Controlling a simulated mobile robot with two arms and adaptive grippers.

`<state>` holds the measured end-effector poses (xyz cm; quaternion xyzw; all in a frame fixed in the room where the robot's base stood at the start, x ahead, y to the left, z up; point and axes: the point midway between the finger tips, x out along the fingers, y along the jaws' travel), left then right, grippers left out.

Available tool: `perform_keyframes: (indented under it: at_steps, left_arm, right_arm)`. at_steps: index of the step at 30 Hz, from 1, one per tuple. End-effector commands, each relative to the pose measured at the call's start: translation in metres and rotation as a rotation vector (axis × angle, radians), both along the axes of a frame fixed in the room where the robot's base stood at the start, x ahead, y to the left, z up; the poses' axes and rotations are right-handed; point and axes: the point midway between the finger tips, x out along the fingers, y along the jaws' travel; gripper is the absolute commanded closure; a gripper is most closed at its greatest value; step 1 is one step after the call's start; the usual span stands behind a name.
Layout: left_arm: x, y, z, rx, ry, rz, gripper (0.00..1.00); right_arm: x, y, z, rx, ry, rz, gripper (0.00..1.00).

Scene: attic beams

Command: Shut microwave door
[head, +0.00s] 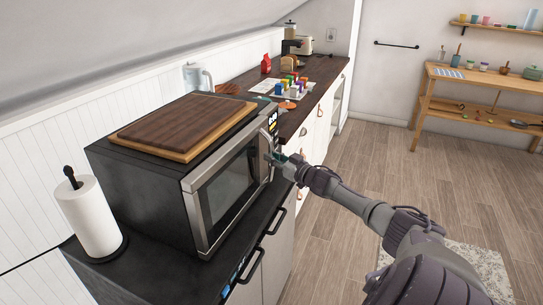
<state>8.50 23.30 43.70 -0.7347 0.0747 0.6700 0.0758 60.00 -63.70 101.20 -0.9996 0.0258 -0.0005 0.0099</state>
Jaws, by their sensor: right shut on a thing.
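The microwave (140,185) is a dark box with a silver-framed glass door (228,180), standing on the dark counter at the left. The door lies across the front and looks flush or nearly so; I cannot tell whether a small gap is left. Its upright handle (267,147) is on the door's right side, near the control panel (272,121). My right gripper (274,158) is at the handle and shut on it; the fingertips are small and partly hidden. My left gripper is not in view.
A wooden cutting board (185,122) lies on top of the microwave. A paper towel roll (88,215) stands beside it at the left. A kettle (197,77) and a tray of colourful items (263,88) are behind. The wooden floor (400,165) at the right is open.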

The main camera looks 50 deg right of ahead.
Motion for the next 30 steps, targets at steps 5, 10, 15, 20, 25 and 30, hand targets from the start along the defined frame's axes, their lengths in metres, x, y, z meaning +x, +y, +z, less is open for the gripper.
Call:
perform_keyframes:
  at_steps: [5,10,15,20,25,30]
  left_arm:
    - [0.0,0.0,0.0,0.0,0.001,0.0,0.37]
    - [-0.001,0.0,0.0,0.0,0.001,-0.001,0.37]
    - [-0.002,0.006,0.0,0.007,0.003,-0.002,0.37]
    - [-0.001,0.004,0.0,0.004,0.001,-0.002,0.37]
    - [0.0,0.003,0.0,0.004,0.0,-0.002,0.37]
    - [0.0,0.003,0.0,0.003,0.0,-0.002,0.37]
  right_arm:
    - [-0.001,-0.001,-0.002,0.004,0.004,-0.002,0.57]
    - [0.0,0.0,-0.001,0.003,0.002,-0.001,0.57]
    - [-0.001,0.001,-0.001,0.002,0.002,0.0,0.57]
    - [-0.013,0.001,-0.003,0.003,0.004,0.001,0.57]
    - [-0.037,0.002,-0.005,0.003,0.007,0.001,0.57]
    - [-0.064,0.004,-0.004,0.003,0.007,0.001,0.57]
